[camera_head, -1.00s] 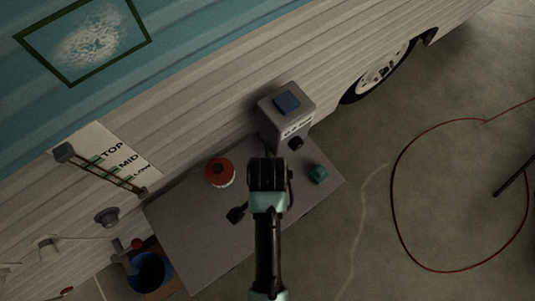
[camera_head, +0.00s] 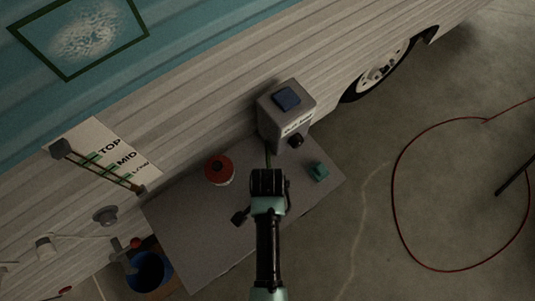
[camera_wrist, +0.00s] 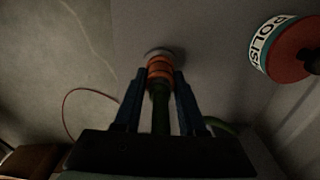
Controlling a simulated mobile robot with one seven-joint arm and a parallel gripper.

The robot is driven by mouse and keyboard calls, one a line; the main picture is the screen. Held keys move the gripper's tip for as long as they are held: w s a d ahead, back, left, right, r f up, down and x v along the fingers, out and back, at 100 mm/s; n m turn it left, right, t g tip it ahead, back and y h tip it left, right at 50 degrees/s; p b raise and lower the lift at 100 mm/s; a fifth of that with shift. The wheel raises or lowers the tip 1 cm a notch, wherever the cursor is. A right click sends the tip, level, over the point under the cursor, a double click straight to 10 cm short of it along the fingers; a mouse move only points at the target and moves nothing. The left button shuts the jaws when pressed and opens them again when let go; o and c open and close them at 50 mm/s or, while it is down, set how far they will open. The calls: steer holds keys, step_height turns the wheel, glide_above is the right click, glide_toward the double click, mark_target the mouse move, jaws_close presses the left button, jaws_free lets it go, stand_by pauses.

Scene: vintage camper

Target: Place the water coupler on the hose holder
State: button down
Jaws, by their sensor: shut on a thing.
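My gripper (camera_wrist: 158,78) is shut on the water coupler (camera_wrist: 158,68), which has orange bands and a dark green hose (camera_wrist: 161,112) running back between the fingers. A pale round shape shows just beyond the coupler's tip; I cannot tell whether it is part of it. In the head view my gripper (camera_head: 267,180) is over the grey table (camera_head: 195,240), with its fingers and the coupler hidden beneath the wrist. A bit of green hose shows between it and the box. I cannot pick out the hose holder with certainty.
A grey box (camera_head: 297,118) with a blue top stands by the camper wall. A red polish can (camera_head: 219,170), also in the wrist view (camera_wrist: 290,48), sits left of my gripper. A small teal item (camera_head: 319,172) sits right. A blue bucket (camera_head: 150,271) is lower left.

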steer(key=shift+f, duration=0.2)
steer(key=shift+c, duration=2.4)
jaws_free()
steer(key=shift+r, duration=0.15)
step_height(320, 180, up, 12)
steer(key=p, duration=0.2)
steer(key=w+r+n+t, duration=0.2)
steer(key=w+r+t, duration=0.4)
steer(key=w+r, duration=0.7)
steer(key=w+r+n+t, duration=0.2)
steer(key=w+r+t, duration=0.3)
steer(key=r, duration=0.6)
steer(key=w+r+n+t, duration=0.2)
steer(key=w+r+t, duration=0.25)
steer(key=r, duration=0.75)
steer(key=s+r+n+t, duration=0.1)
steer(key=s+r+t, duration=0.3)
steer(key=r, duration=0.7)
steer(key=s+r+n+t, duration=0.2)
steer(key=s+r+t, duration=0.2)
steer(key=r, duration=0.7)
steer(key=s+r+n+t, duration=0.1)
steer(key=s+r+t, duration=0.3)
steer(key=r, duration=0.7)
steer(key=shift+s+n, duration=0.4)
steer(key=shift+s, duration=0.05)
